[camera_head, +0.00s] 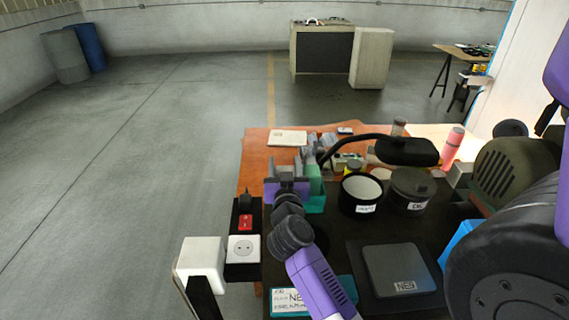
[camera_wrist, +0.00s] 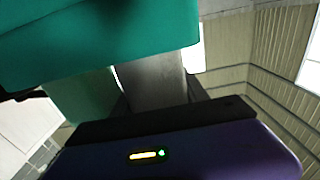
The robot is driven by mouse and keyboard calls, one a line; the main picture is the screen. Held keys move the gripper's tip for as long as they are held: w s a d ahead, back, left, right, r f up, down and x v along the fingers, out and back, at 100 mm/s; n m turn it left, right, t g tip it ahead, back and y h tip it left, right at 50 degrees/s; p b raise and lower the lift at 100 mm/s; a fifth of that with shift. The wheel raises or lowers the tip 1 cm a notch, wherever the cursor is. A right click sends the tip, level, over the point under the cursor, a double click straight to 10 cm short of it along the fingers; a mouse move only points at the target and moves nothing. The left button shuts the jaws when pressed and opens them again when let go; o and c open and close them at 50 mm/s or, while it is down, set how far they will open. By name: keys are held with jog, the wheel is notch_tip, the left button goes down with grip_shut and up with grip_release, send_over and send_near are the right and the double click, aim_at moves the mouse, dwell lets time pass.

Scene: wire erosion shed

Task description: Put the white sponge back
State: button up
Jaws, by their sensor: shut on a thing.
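My gripper (camera_head: 287,183) is purple and grey and reaches over the near left part of the dark bench top, beside a teal bin (camera_head: 316,204). In the wrist view, a plain pale grey block (camera_wrist: 153,82) shows between two dark finger edges, and my gripper is shut on it. It looks like the white sponge in shade, though its far end is hidden. The teal surface (camera_wrist: 100,40) across the top of the wrist view seems to be close to the block. In the head view the held block cannot be made out clearly behind the gripper.
A black open pot (camera_head: 361,194), a lidded dark pot (camera_head: 411,189) and a black lamp (camera_head: 408,151) stand right of the bin. A flat dark box (camera_head: 398,270) lies nearer. A socket box (camera_head: 243,248) is at the left edge. Open floor lies left.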

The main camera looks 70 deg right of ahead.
jog(key=shift+f, duration=0.2)
jog(key=o, duration=1.5)
jog(key=shift+a, duration=0.1)
jog(key=v, duration=0.7)
jog(key=shift+s+a, duration=0.2)
jog(key=shift+a, duration=0.05)
